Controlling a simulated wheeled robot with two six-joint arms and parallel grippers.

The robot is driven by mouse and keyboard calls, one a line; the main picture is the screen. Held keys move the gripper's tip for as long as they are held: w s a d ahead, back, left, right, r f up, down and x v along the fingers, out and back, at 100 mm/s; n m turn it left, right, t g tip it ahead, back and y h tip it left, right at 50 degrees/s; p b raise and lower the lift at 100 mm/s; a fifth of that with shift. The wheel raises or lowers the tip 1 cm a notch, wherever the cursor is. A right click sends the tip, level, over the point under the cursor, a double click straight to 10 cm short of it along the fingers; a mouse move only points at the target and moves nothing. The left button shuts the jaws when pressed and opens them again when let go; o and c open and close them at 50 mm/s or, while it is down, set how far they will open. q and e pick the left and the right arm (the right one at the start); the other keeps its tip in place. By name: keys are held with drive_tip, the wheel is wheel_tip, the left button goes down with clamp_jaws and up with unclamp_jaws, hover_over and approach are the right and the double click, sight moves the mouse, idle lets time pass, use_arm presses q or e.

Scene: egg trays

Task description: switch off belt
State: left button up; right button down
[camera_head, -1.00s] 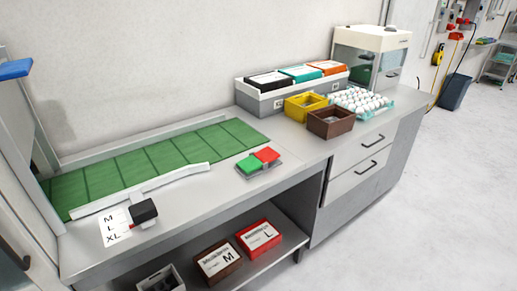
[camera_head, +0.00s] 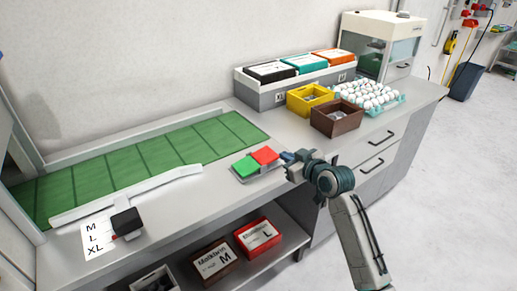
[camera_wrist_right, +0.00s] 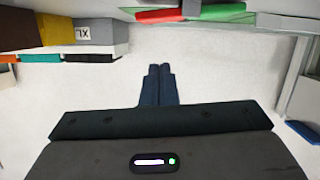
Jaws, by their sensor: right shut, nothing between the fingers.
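The green belt (camera_head: 130,165) lies along the left half of the counter against the wall. Its switch box has a green button (camera_head: 246,165) on the left and a red button (camera_head: 265,155) on the right. My right gripper (camera_head: 287,157) is just right of the red button, its fingertips small in the head view, and I cannot tell whether they touch it. In the right wrist view the shut, empty fingers (camera_wrist_right: 157,85) show apart from the red button (camera_wrist_right: 163,15) and green button (camera_wrist_right: 215,12) at the top edge. My left gripper is not in view.
A yellow box (camera_head: 310,99) and a brown box (camera_head: 337,118) stand behind and right of my right gripper, with a tray of eggs (camera_head: 370,95) beyond. A black knob (camera_head: 126,222) sits by a size label (camera_head: 97,237) at left.

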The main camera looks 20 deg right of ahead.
drive_tip(key=shift+a+r, duration=0.2)
drive_tip(key=shift+r, duration=0.3)
drive_tip(key=shift+a+r, duration=0.15)
drive_tip(key=shift+r, duration=0.3)
drive_tip(key=p, duration=0.2)
hover_over(268, 157)
drive_tip(key=shift+a+f, duration=0.2)
drive_tip(key=shift+f, duration=0.4)
drive_tip(key=shift+a+f, duration=0.15)
drive_tip(key=shift+f, duration=0.4)
drive_tip(key=f, duration=0.2)
drive_tip(key=shift+d+f, duration=0.2)
drive_tip(key=shift+f, duration=0.2)
drive_tip(key=shift+d+f+p, duration=0.1)
drive_tip(key=shift+f+p, duration=0.2)
drive_tip(key=shift+f, duration=0.4)
